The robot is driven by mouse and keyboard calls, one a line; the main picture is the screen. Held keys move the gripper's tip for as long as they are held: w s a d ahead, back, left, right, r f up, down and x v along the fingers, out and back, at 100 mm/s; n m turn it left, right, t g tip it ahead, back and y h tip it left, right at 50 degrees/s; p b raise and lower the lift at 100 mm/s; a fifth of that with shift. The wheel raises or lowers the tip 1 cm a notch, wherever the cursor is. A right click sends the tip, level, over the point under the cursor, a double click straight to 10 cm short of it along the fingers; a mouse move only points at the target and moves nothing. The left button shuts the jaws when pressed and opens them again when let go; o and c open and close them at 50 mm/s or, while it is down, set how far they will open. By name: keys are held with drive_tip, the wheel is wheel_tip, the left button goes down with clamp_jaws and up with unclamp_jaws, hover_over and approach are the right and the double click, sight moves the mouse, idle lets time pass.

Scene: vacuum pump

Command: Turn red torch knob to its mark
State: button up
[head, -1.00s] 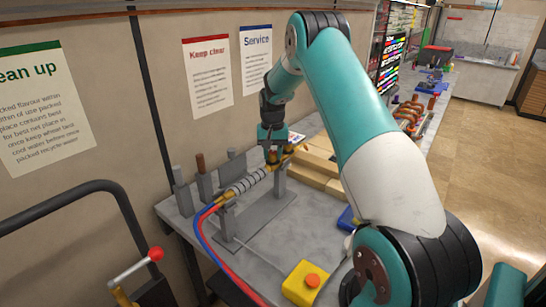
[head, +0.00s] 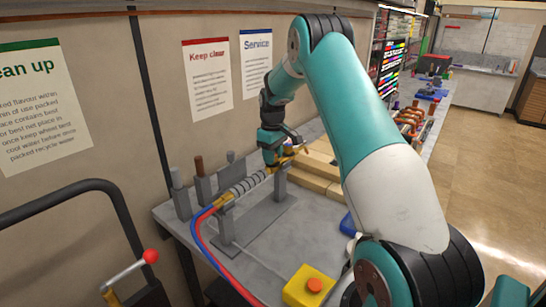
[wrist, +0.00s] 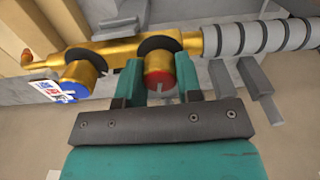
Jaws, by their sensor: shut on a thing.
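The torch lies on a grey stand on the bench; its grey ribbed handle (head: 248,184) shows in the head view. In the wrist view its brass body (wrist: 108,52) runs across the top, with the ribbed handle at right. The red knob (wrist: 157,79) sits between the fingers of my gripper (wrist: 160,76), which is shut on it. A pale line shows on the knob's face; the mark on the torch cannot be made out. A blue knob (wrist: 76,82) is to its left, outside the fingers. In the head view my gripper (head: 270,158) hides the red knob.
Red and blue hoses (head: 215,245) run from the handle off the front of the bench. Upright tools (head: 200,180) stand behind the stand. Wooden blocks (head: 318,176) lie to the right. A yellow box with an orange button (head: 308,287) is in front.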

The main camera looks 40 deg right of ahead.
drive_tip(key=shift+n, duration=1.1)
drive_tip(key=shift+r, duration=0.1)
drive_tip(key=o, duration=0.9)
drive_tip(key=shift+o, duration=0.2)
wheel_tip(320, 180, up, 17)
drive_tip(key=b, duration=0.3)
drive_tip(key=shift+r+b, duration=0.15)
drive_tip(key=shift+b, duration=0.25)
